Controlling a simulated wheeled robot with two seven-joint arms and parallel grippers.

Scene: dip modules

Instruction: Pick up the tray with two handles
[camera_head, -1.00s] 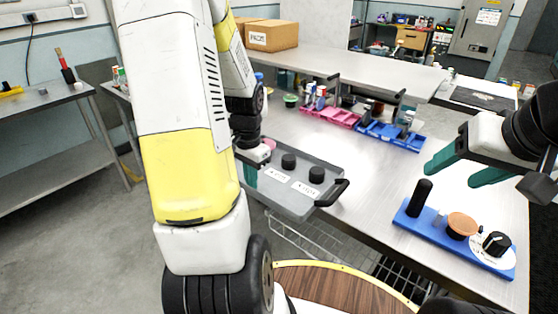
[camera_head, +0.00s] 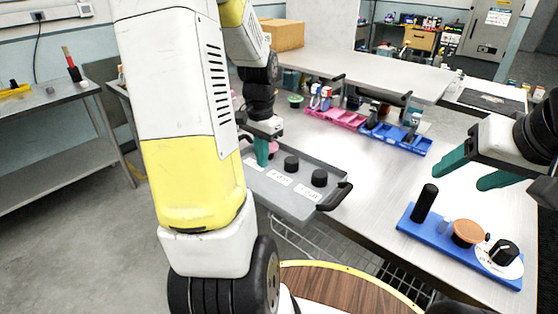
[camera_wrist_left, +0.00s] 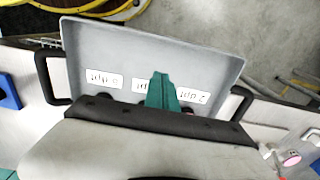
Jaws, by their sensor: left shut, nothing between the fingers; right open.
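The grey tray (camera_head: 290,204) lies on the front edge of the metal table, with black round knobs and white labels on it. Its black right-hand handle (camera_head: 335,197) is clear in the head view. In the left wrist view the tray (camera_wrist_left: 150,45) shows both handles, one at the left (camera_wrist_left: 52,78) and one at the right (camera_wrist_left: 241,107). My right gripper (camera_head: 472,172) is open and empty, right of the tray.
A blue board (camera_head: 455,252) with a black cylinder and round pieces lies at the right front. A pink bin (camera_head: 338,117) and a blue bin (camera_head: 397,138) stand behind the tray. Bare table lies between the tray and the blue board.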

